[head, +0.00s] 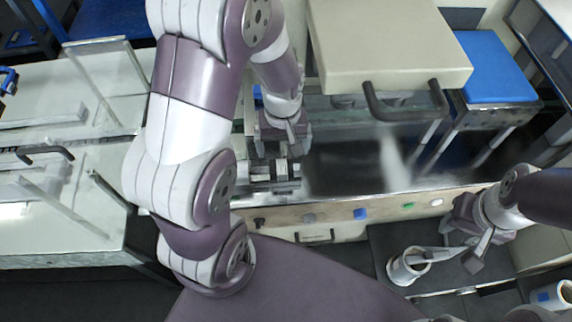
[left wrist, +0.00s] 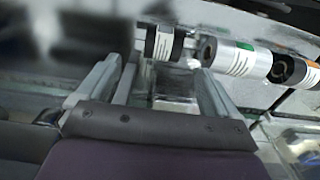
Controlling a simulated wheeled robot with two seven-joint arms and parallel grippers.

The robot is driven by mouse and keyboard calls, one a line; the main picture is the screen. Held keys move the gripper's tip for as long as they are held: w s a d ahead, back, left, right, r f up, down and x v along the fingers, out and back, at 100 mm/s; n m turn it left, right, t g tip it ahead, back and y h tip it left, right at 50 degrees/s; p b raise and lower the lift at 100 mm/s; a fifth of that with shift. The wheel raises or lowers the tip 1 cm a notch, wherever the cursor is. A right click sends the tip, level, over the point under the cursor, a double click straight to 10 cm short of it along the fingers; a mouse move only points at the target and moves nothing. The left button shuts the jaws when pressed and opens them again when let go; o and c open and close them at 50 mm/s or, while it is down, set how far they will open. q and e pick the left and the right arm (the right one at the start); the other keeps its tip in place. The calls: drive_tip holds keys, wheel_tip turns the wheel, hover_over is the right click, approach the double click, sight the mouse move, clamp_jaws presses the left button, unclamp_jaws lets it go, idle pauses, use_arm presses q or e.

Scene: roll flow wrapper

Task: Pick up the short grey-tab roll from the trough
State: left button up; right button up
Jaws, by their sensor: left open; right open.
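A short roll (left wrist: 163,43) with a white, black-striped label and dark ends lies at the far end of the left wrist view, roughly in line with the gap between my left fingers; its small tab looks greyish. A green-tab roll (left wrist: 236,58) and an orange-tab roll (left wrist: 297,70) lie to its right. In the head view the rolls (head: 284,170) show small in the trough, partly hidden by my left arm. My left gripper (left wrist: 165,72) is open and empty, close to the rolls; it also shows in the head view (head: 288,146). My right gripper (head: 480,248) is open at the lower right.
A cream machine cover (head: 390,45) with a dark handle overhangs right of my left gripper. The front panel carries coloured buttons, one of them blue (head: 360,213). A white roll (head: 408,266) stands near my right gripper, and a blue-tab roll (head: 550,295) is at the lower right.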

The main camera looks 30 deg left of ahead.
sight(281, 164)
use_arm(q)
drive_tip(key=f, duration=0.4)
drive_tip(key=shift+w+a+f, duration=0.2)
drive_tip(key=shift+a+f, duration=0.05)
drive_tip(key=shift+a, duration=0.1)
drive_tip(key=f, duration=0.4)
drive_tip(key=shift+s+d, duration=0.15)
drive_tip(key=shift+s, duration=0.25)
drive_tip(key=shift+w+f, duration=0.15)
drive_tip(key=shift+f, duration=0.2)
drive_tip(key=shift+r, duration=0.1)
drive_tip(key=c, duration=0.9)
drive_tip(key=shift+c, duration=1.2)
use_arm(e)
drive_tip(key=shift+w+a, duration=0.2)
drive_tip(key=shift+a, duration=0.05)
